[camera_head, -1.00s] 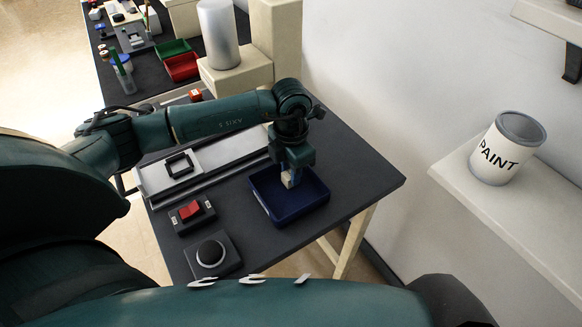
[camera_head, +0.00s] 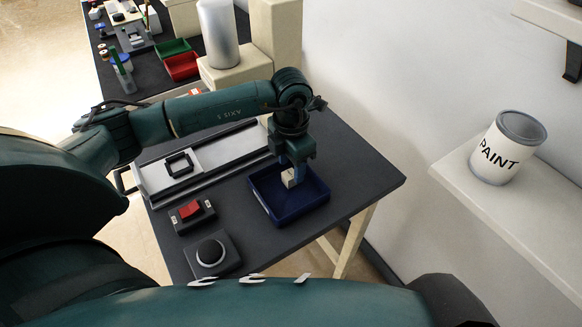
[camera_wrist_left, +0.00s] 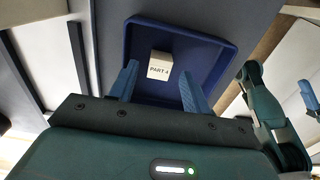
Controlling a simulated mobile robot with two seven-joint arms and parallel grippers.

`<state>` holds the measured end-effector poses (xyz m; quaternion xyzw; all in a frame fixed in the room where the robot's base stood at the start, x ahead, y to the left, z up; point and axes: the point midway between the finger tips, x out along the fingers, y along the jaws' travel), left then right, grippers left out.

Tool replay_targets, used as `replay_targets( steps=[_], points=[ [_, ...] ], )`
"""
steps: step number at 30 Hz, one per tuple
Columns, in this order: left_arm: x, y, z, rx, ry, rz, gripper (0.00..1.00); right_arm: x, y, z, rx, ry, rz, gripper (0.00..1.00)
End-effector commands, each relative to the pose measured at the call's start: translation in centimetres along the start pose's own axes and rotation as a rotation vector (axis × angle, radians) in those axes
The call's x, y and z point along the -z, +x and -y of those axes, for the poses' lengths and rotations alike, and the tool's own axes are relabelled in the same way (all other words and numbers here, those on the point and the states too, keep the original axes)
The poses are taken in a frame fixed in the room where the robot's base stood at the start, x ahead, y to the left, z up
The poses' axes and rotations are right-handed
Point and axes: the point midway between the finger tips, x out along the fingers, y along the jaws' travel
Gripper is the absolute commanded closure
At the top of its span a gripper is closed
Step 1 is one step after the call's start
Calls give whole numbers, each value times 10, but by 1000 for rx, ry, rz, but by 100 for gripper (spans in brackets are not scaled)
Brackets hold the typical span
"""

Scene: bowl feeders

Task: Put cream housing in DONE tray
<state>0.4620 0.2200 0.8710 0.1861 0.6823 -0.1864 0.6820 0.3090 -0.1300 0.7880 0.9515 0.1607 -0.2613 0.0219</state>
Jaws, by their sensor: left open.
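The cream housing (camera_head: 288,179), a small cream block, is inside the blue tray (camera_head: 316,205). In the left wrist view the housing (camera_wrist_left: 160,66) shows lettering "PART 4" and lies inside the blue tray (camera_wrist_left: 222,44). I see no DONE label on the tray. My left gripper (camera_head: 294,173) points down over the tray. In the left wrist view its blue fingers (camera_wrist_left: 158,82) are open and spread, with the housing between and just beyond the tips. Blue fingers of what looks like my right gripper (camera_wrist_left: 309,95) show at the right edge of that view; their opening is unclear.
A red switch (camera_head: 190,211) and a round-knob box (camera_head: 211,253) stand left of the tray. A rail with a sliding plate (camera_head: 170,171) lies behind them. A paint can (camera_head: 500,155) stands on a shelf at right. The table's right side is clear.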

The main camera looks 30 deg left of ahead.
Motion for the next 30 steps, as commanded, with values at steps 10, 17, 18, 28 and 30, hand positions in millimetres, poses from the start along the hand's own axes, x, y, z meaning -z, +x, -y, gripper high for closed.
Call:
replay_targets(
  steps=[10,17,18,28,30],
  points=[
    [-1,-74,-1,-2,-1,5,52,-8,4,2,8,10,1,0],
    [0,-99,0,0,-1,2,52,-5,4,2,9,15,-7,0],
    [0,-101,0,-1,-1,1,52,-5,4,2,9,15,-8,0],
    [0,-102,0,0,-1,0,52,-6,3,0,5,15,-6,0],
    [0,-102,0,0,-1,0,52,-6,3,0,4,15,-6,0]
  ],
)
